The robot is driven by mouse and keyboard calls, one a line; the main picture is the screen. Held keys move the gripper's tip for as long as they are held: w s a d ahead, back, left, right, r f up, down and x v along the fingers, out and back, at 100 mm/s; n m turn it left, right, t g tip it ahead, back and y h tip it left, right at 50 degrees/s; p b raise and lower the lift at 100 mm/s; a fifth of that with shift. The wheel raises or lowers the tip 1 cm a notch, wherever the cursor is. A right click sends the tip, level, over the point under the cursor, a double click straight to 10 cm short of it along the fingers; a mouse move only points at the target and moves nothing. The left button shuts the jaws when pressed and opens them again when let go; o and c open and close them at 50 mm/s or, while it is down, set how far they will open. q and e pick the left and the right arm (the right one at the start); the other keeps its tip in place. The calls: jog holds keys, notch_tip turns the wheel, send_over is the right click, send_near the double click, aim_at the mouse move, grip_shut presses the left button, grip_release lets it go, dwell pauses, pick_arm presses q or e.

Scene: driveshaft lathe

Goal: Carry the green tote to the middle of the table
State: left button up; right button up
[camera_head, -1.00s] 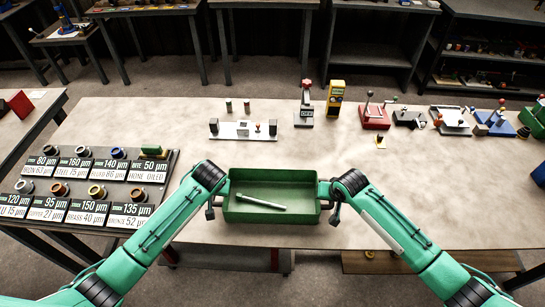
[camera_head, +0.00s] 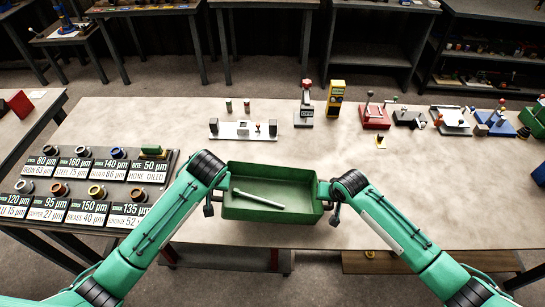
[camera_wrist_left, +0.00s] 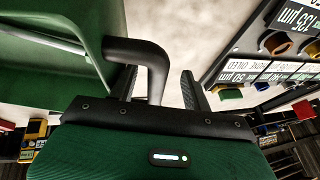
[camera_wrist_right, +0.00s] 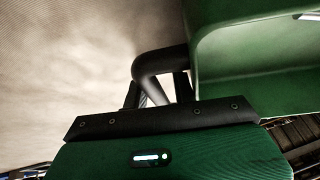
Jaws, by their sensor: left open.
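The green tote (camera_head: 272,235) is at the front edge of the table, slightly skewed, with a pale metal shaft (camera_head: 259,200) lying slanted inside. I cannot tell whether its bottom touches the table. My left gripper (camera_head: 213,198) is at the tote's left handle. In the left wrist view its fingers (camera_wrist_left: 158,92) stand apart, with the black handle (camera_wrist_left: 150,55) reaching between them. My right gripper (camera_head: 332,200) is at the right handle. In the right wrist view that black handle (camera_wrist_right: 158,62) passes between the fingers (camera_wrist_right: 158,95); whether they press on it is unclear.
A board of labelled rings (camera_head: 85,190) lies left of the tote. A white fixture plate (camera_head: 243,131) stands behind it. A grey device (camera_head: 304,115), a yellow device (camera_head: 335,98) and a red fixture (camera_head: 375,117) line the back. The table's middle (camera_head: 300,150) behind the tote is bare.

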pick_arm(q)
jog(key=shift+o, duration=0.4)
jog(key=shift+d, duration=0.45)
pick_arm(e)
jog(key=shift+a+v, duration=0.2)
jog(key=shift+v, duration=1.85)
jog(key=shift+a+v, duration=0.15)
jog(key=shift+v, duration=1.85)
jog(key=shift+c, duration=0.2)
jog(key=shift+s, duration=0.1)
pick_arm(q)
jog(key=shift+a+p, duration=0.7)
jog(key=shift+a, duration=0.85)
pick_arm(e)
jog(key=shift+o, duration=0.2)
jog(key=shift+r, duration=0.75)
jog(key=shift+d+r+p, duration=0.3)
jog(key=shift+r+p, duration=0.1)
jog(key=shift+p, duration=0.05)
pick_arm(q)
jog(key=a, duration=0.3)
jog(key=shift+a, duration=0.25)
pick_arm(e)
jog(key=shift+d, duration=0.15)
pick_arm(q)
notch_tip(320, 180, up, 2)
jog(key=shift+r+p, duration=0.1)
jog(key=shift+p, duration=0.95)
pick_arm(e)
jog(key=d, duration=0.6)
